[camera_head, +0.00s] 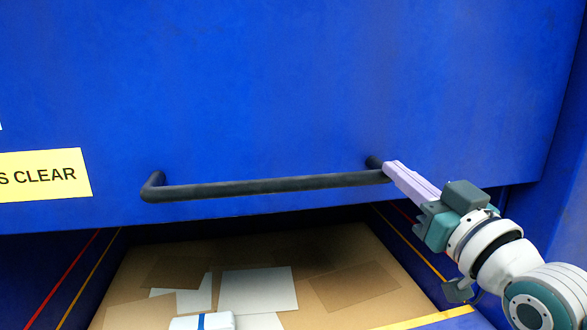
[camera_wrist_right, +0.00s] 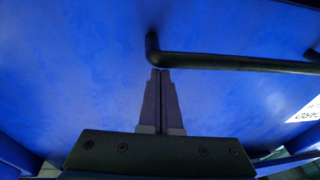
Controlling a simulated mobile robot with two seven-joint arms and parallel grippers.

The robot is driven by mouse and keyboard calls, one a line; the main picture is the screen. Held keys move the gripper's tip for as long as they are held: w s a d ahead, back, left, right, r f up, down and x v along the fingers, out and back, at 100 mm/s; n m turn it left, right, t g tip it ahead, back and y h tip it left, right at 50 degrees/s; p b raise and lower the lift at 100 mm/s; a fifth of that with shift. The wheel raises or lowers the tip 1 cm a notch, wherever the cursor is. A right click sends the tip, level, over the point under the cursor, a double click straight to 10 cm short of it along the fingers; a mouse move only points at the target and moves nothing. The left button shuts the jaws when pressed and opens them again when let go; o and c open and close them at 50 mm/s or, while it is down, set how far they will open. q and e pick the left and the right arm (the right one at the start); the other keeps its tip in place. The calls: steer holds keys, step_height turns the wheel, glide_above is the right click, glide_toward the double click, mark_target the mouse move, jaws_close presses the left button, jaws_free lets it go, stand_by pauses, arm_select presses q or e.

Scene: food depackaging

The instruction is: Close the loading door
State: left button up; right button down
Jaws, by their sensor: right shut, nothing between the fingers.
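The blue loading door (camera_head: 300,90) fills the upper part of the head view, and its lower edge hangs above an open bay. A long dark bar handle (camera_head: 260,187) runs across the door near that edge. My right gripper (camera_head: 388,168) is shut and empty, its lilac fingers at the right end of the handle. In the right wrist view the shut fingertips (camera_wrist_right: 160,72) are just beside the bent end of the handle (camera_wrist_right: 220,61). I cannot tell whether they touch it. The door (camera_wrist_right: 80,70) fills most of that view. My left gripper is not in view.
Below the door the bay floor (camera_head: 125,295) is open, with flat cardboard pieces (camera_head: 350,285), pale sheets (camera_head: 258,288) and a white package with a blue band (camera_head: 203,321). A yellow label (camera_head: 40,176) is on the door at left. A blue frame (camera_head: 565,190) stands at right.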

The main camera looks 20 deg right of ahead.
step_height(320, 180, down, 44)
steer(key=b, duration=3.5)
steer(key=shift+g, duration=0.3)
